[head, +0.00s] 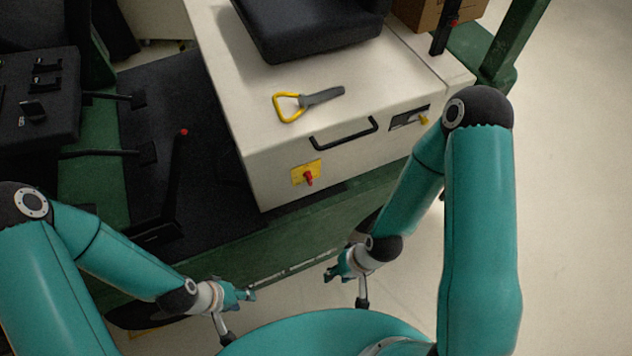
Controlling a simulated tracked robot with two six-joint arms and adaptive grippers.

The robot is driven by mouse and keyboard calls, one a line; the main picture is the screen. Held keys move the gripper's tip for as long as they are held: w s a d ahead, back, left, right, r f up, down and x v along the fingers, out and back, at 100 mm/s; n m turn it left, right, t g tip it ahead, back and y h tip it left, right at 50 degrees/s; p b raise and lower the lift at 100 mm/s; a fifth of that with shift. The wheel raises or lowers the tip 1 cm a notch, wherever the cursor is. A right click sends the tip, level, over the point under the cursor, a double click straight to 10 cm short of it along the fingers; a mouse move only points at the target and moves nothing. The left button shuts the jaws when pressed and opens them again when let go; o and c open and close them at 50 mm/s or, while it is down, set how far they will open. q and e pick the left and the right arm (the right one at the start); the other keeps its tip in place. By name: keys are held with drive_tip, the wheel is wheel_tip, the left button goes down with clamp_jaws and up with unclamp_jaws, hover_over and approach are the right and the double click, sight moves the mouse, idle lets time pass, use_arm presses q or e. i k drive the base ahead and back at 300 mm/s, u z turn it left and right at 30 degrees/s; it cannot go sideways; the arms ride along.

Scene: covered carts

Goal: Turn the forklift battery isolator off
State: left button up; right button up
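The battery isolator is a red key-like switch (309,178) on a yellow plate (299,173). It sits on the front face of the forklift's cream battery housing (262,150), below a black handle. My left gripper (248,295) is low, in front of the green chassis, apart from the switch; its fingers are small and it is unclear how far they are parted. My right gripper (332,274) is low and to the right of it, below the switch, touching nothing that I can see. Its finger opening is also too small to judge.
A yellow-handled grey tool (304,102) lies on the housing top, near the black seat (310,25). A black handle (344,134) and a dark slot with a yellow part (410,118) are on the front face. Black levers (172,185) stand left. Floor at right is clear.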

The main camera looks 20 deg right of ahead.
sight(307, 175)
drive_tip(key=z, duration=0.1)
drive_tip(key=k, duration=0.9)
drive_tip(key=z, duration=0.3)
drive_tip(key=i, duration=0.5)
drive_tip(key=u, duration=0.1)
